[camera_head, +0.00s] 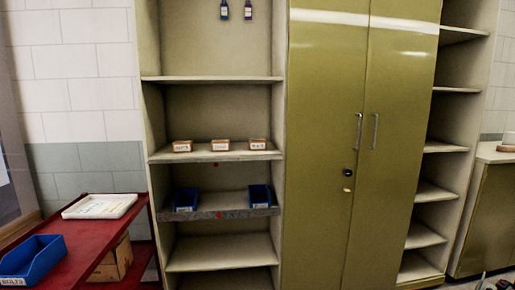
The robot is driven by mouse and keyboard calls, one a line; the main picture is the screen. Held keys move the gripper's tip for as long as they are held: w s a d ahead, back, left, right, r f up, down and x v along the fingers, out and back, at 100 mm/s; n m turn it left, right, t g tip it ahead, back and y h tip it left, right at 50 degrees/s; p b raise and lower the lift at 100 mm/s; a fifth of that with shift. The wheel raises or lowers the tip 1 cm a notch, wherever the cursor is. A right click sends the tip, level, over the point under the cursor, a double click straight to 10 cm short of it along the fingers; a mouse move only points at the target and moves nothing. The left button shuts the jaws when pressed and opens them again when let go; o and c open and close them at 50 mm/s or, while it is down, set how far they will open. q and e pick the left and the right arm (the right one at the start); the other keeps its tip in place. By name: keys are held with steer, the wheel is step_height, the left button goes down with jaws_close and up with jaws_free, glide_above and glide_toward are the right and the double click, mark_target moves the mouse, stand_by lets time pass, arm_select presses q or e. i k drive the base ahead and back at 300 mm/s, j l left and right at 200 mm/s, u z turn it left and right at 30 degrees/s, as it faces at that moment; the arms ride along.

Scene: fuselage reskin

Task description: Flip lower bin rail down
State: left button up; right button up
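The lower bin rail (238,213) shows as a dark grey strip along the front edge of a lower shelf in the open shelving unit. A red dot (219,215) marks its middle. Two blue bins stand at that shelf, one at left (186,200) and one at right (260,196), with white labels at their fronts. Whether the rail is flipped up or down is hard to tell at this size. Neither of my grippers can be made out in the view.
Small orange labelled boxes (220,145) stand on the shelf above. A red cart (98,236) at lower left carries a white tray (100,206) and a blue bin (33,262). A closed olive cabinet (325,150) adjoins the shelving at right. Dark shapes at the bottom right are unclear.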

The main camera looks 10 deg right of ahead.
mark_target(240, 214)
steer(key=i+u, duration=0.15)
steer(key=i, duration=1.3)
steer(key=j+u, duration=0.1)
steer(key=u, duration=0.9)
